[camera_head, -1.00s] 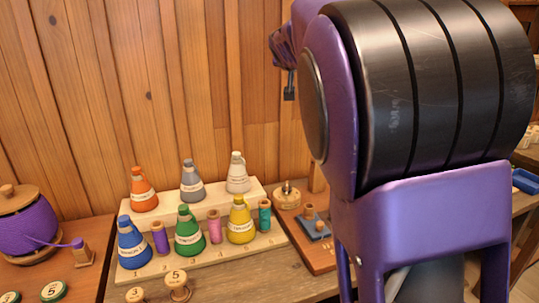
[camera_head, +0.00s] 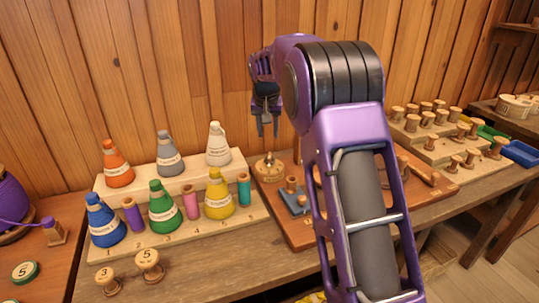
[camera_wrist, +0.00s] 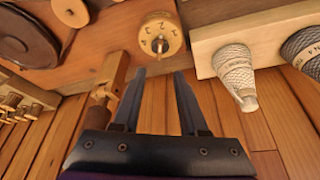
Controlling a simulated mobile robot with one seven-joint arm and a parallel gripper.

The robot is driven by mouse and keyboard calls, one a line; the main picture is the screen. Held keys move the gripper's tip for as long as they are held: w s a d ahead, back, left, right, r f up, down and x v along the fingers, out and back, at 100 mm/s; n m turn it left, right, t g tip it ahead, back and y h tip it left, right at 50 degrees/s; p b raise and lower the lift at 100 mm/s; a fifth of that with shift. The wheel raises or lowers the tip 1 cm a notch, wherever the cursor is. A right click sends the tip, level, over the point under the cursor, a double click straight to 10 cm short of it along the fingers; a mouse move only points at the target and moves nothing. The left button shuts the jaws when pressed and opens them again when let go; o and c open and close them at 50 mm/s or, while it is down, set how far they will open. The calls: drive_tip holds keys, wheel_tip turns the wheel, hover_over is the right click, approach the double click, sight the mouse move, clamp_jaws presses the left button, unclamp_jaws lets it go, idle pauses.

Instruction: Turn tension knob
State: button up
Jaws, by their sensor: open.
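The tension knob (camera_head: 269,167) is a round pale wooden dial with a small metal stub on top. It sits at the back left of a reddish wooden board (camera_head: 300,238). In the wrist view the knob (camera_wrist: 160,38) shows numbers on its face. My gripper (camera_head: 268,130) hangs fingers down above the knob, apart from it. In the wrist view my gripper (camera_wrist: 159,76) is open and empty, with the knob just beyond the gap between its fingertips.
A stepped rack (camera_head: 243,165) of labelled yarn cones and small spools stands left of the knob. A wooden post (camera_wrist: 112,72) stands close beside my fingers. The plank wall (camera_head: 200,70) is behind.

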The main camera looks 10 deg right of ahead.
sight(269, 156)
drive_tip(key=b+x, duration=0.1)
drive_tip(key=x, duration=1)
drive_tip(key=shift+w+d+f, duration=0.15)
drive_tip(key=shift+w+f, duration=0.15)
drive_tip(key=shift+f, duration=0.05)
clamp_jaws()
